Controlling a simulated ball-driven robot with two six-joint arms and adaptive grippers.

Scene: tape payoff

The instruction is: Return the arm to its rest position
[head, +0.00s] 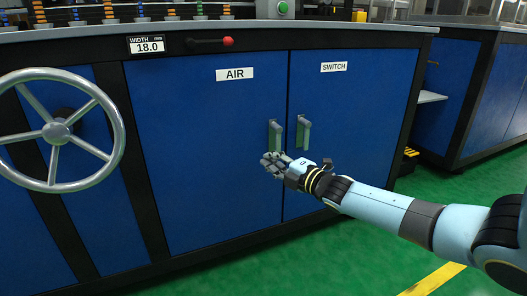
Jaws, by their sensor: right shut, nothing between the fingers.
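My right arm comes in from the right edge. Its gripper (273,165) is shut and empty, in front of the blue AIR door (200,150), just below and beside that door's handle (275,135). Whether the gripper touches the door or handle, I cannot tell. The SWITCH door (355,110) with its own handle (303,132) is right of it. Both doors look closed. My left gripper is not in view.
A large grey handwheel (57,130) stands out at the left of the cabinet. A WIDTH display reading 18.0 (150,45) and a red-knobbed lever (227,41) are above the doors. Green floor (320,260) is open below right. Another blue cabinet (445,95) stands at right.

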